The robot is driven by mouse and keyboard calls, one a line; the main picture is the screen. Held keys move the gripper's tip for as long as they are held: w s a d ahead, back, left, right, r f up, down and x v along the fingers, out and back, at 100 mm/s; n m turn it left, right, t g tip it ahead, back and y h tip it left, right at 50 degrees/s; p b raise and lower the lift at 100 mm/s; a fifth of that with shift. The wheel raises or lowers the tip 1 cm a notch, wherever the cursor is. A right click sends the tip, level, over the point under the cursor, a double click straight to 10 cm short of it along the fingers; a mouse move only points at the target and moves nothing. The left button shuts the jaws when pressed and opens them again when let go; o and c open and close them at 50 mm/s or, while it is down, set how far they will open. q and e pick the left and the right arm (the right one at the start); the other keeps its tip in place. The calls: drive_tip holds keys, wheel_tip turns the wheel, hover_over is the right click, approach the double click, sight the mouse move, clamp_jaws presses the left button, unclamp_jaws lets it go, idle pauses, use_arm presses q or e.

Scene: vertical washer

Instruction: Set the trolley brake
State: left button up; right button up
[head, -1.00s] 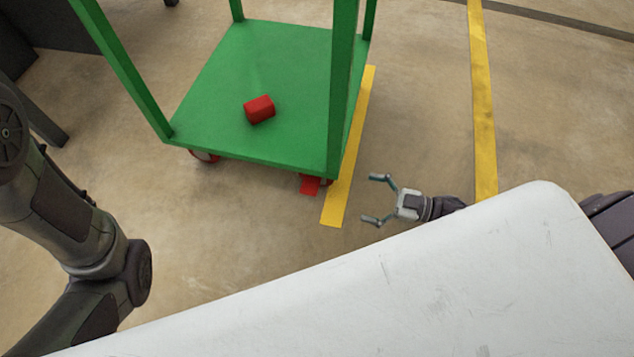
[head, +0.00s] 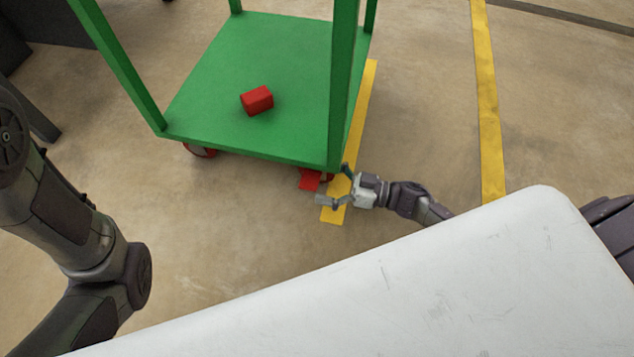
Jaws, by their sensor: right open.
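The green trolley (head: 215,85) stands on the floor at the upper left, with upright green posts and red wheels. A small red brake pedal (head: 310,179) sticks out under its near right corner, beside a wheel. My right gripper (head: 332,184) is open and empty, low near the floor just right of the pedal, with its fingers pointing left toward it. I cannot tell whether a finger touches the pedal. My left arm shows at the left edge, but its gripper is out of view.
A red block (head: 257,100) lies on the trolley's deck. A yellow floor strip (head: 334,214) runs along the trolley's right side, and another yellow line (head: 489,120) lies farther right. My own white body panel covers the bottom. The floor between the yellow lines is clear.

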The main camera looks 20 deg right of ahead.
drive_tip(key=shift+x, duration=1)
